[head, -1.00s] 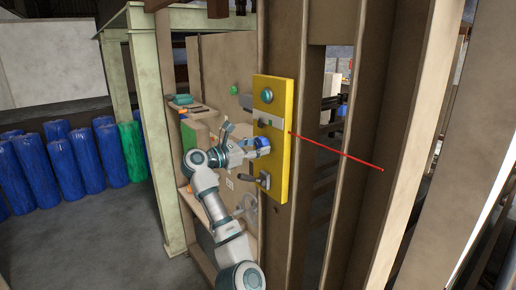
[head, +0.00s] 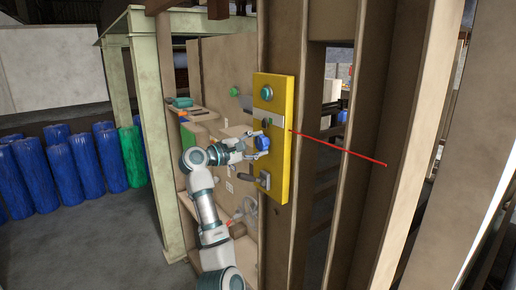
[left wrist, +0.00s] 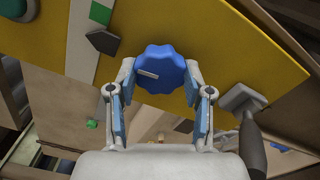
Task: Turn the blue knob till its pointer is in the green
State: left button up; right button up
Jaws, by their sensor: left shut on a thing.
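The blue knob (head: 262,142) is on a tilted yellow panel (head: 284,180). In the left wrist view the knob (left wrist: 165,60) has a scalloped rim, and a pale pointer bar (left wrist: 147,74) on its face points left in the picture. My left gripper (head: 258,147) is shut on the knob. In the left wrist view its fingers (left wrist: 160,75) lie on the knob's left and right sides. I cannot make out a green zone around the knob. My right gripper is not in view.
Above the knob, the panel has a pale strip (left wrist: 86,22) with a green part (left wrist: 101,12) and a round green button (head: 267,94). A dark-handled lever (left wrist: 252,140) is close to the fingers. Posts stand to the right. Blue barrels (head: 60,170) stand far left.

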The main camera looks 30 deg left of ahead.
pick_arm(q)
jog(key=m, duration=0.5)
jog(key=shift+w+f+m, duration=0.1)
jog(key=shift+f+m, duration=0.2)
jog(key=shift+f, duration=0.05)
jog(key=shift+m, duration=2.2)
jog(key=o, duration=1.2)
jog(key=shift+c, duration=0.2)
jog(key=shift+r, duration=0.15)
jog(key=shift+a, duration=0.2)
jog(key=shift+s+a+r, duration=0.1)
jog(key=shift+s+a, duration=0.05)
jog(key=shift+s, duration=0.3)
jog(key=v, duration=1.1)
